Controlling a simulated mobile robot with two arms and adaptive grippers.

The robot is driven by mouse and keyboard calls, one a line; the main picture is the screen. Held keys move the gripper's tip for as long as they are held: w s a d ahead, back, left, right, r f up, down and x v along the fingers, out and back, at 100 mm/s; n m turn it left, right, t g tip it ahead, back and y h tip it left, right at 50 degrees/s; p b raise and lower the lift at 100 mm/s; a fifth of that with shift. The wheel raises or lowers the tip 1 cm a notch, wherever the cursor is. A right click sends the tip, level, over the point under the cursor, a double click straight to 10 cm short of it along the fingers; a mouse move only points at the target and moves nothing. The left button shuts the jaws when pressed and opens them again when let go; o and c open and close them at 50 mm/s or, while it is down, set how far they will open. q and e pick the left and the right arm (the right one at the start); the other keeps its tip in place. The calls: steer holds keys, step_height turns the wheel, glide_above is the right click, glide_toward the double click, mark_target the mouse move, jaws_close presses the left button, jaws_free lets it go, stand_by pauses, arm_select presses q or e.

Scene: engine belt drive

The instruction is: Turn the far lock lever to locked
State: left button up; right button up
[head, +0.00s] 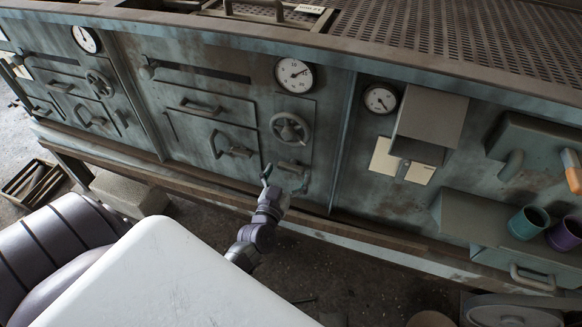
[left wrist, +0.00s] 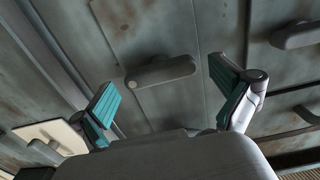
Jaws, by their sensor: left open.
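A grey lever (head: 293,167) sits on the cabinet front, below a round handwheel (head: 290,130). It lies roughly level in the head view. No marking shows whether this is the far lock lever or whether it is locked. My left gripper (head: 286,179) is open just in front of it, with one teal-padded finger to each side. In the left wrist view, the lever (left wrist: 160,73) lies between and beyond the open fingers of my left gripper (left wrist: 165,90), and nothing is held. My right gripper is not in view.
A drawer handle (head: 230,151) is left of the lever, and another grey handle (left wrist: 297,36) shows at the right in the left wrist view. A wooden rail (head: 200,180) runs below the panels. Cups (head: 528,223) stand at the right. A concrete block (head: 130,193) lies below.

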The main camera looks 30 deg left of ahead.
arm_select(q)
steer(key=shift+x, duration=1.15)
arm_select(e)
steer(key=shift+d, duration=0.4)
arm_select(q)
steer(key=c, duration=1)
